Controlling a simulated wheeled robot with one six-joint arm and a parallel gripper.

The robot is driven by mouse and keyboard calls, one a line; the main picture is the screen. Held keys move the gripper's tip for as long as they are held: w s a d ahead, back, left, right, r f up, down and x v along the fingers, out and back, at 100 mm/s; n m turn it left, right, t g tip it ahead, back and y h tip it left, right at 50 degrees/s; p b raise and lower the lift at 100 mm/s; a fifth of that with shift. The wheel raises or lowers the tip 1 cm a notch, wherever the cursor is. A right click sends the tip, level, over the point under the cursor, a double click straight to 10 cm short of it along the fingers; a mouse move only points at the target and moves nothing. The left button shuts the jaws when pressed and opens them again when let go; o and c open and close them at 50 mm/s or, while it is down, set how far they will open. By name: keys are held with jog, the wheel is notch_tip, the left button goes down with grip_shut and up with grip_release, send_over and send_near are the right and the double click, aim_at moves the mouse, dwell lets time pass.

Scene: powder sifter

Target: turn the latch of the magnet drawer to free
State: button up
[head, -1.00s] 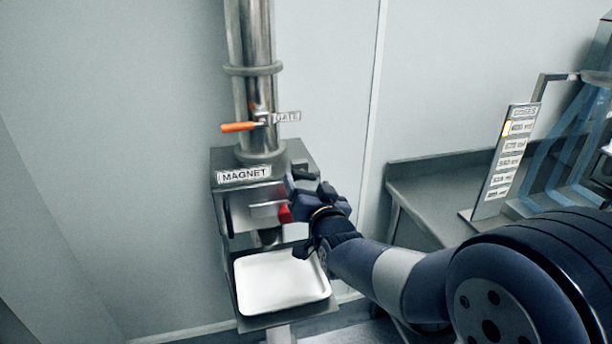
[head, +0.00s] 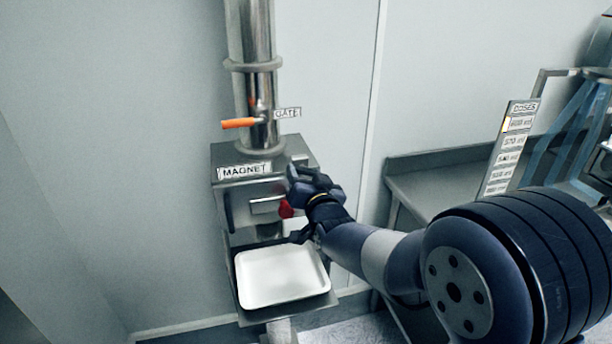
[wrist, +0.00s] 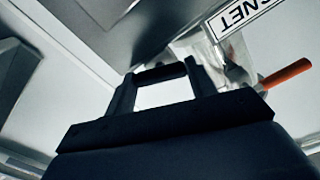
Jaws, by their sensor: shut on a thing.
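The magnet drawer (head: 239,208) is a metal box front under a MAGNET label (head: 244,170) in the head view. The red latch (head: 286,208) shows at its right side, partly hidden by my gripper. My gripper (head: 293,205) reaches in from the right and is shut on the latch, with dark fingers above and below the red part. In the wrist view the two dark fingers (wrist: 160,76) stand upright with a dark bar across their tips. The red latch cannot be made out there.
A white tray (head: 243,289) sits below the drawer. The orange gate handle (head: 238,123) is on the pipe above and also shows in the wrist view (wrist: 286,73). A metal table (head: 430,170) with a DOSES board (head: 510,148) stands at the right.

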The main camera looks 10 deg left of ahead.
jog(key=shift+c, duration=1.4)
jog(key=n+b, duration=0.4)
jog(key=b, duration=0.1)
jog(key=shift+f, duration=0.15)
jog(key=shift+n, duration=0.3)
jog(key=o, duration=1)
jog(key=b+v, duration=0.2)
jog(key=v, duration=0.8)
jog(key=shift+s+d+b, duration=0.2)
jog(key=shift+s+b, duration=0.1)
jog(key=shift+s, duration=0.05)
